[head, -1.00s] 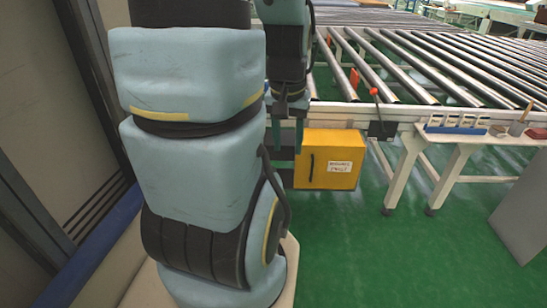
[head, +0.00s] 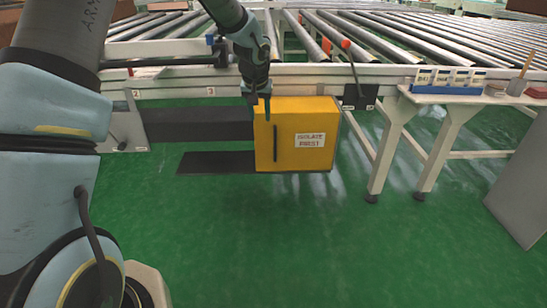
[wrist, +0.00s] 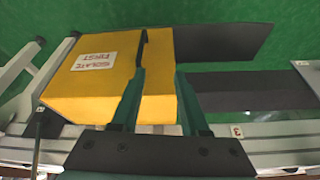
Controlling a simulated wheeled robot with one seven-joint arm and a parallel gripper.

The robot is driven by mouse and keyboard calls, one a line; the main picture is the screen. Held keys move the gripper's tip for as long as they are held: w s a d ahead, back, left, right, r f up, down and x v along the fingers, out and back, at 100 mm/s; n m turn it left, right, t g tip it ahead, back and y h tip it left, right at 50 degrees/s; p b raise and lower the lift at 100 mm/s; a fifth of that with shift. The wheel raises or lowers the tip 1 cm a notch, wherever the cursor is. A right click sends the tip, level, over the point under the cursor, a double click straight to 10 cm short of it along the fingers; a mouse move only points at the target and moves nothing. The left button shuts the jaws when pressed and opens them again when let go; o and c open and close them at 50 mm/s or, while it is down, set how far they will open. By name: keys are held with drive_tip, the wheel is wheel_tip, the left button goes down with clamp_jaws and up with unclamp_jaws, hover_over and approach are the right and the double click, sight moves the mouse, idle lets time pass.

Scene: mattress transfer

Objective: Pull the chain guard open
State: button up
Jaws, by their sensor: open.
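The chain guard (head: 297,115) is a yellow box under the front rail of the roller conveyor, with an "ISOLATE FIRST" label. A dark upright handle (head: 276,143) is on the left of its front face. My gripper (head: 261,117) points down at the guard's upper left corner, above and left of the handle. In the wrist view the guard (wrist: 108,92) lies under my gripper (wrist: 160,73), whose two teal fingers are apart with nothing held between them. The handle (wrist: 143,48) lies just beyond the left fingertip there. Whether a finger touches the guard is unclear.
A white side table (head: 445,96) with small boxes stands right of the guard. A red-knobbed lever (head: 350,60) rises from the rail. Dark flat strips (head: 210,163) lie left of the guard. A grey panel (head: 517,205) stands far right. The green floor in front is clear.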

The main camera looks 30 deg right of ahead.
sight(275, 136)
drive_tip(key=shift+h, duration=0.3)
drive_tip(key=w+d+f, duration=0.1)
drive_tip(key=d+f, duration=0.1)
drive_tip(key=f, duration=0.2)
drive_tip(key=w+d+f+b, duration=0.1)
drive_tip(key=d+f, duration=0.1)
drive_tip(key=f, duration=0.2)
drive_tip(key=d+f, duration=0.2)
drive_tip(key=f, duration=0.2)
drive_tip(key=shift+w+d+f+b, duration=0.2)
drive_tip(key=shift+w+d+b, duration=0.15)
drive_tip(key=shift+w, duration=0.05)
clamp_jaws()
idle(0.6)
